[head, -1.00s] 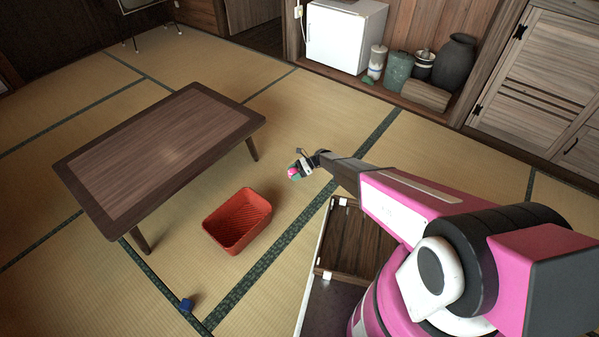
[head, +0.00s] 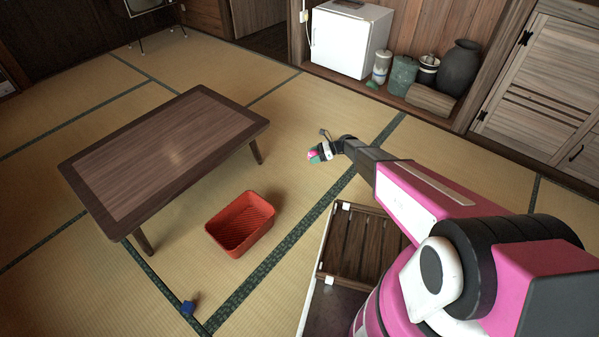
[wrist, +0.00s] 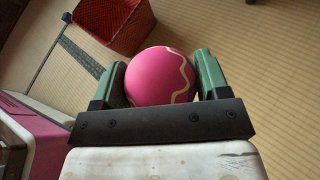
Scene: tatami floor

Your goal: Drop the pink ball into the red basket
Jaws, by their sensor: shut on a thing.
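The pink ball (wrist: 160,76) has a wavy tan line and sits between the two green fingers of my gripper (wrist: 160,80) in the wrist view. My gripper is shut on it. In the head view my gripper (head: 314,156) is small, with a bit of the pink ball showing at its tip, held out to the upper right of the basket. The red basket (head: 240,223) stands upright on the tatami and looks empty. It also shows in the wrist view (wrist: 113,27), at the top left beyond the ball and apart from it.
A low wooden table (head: 165,155) stands left of the basket. A small blue object (head: 188,307) lies on the floor at the front. A white fridge (head: 350,40) and several jars stand along the back wall. Bare tatami lies between gripper and basket.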

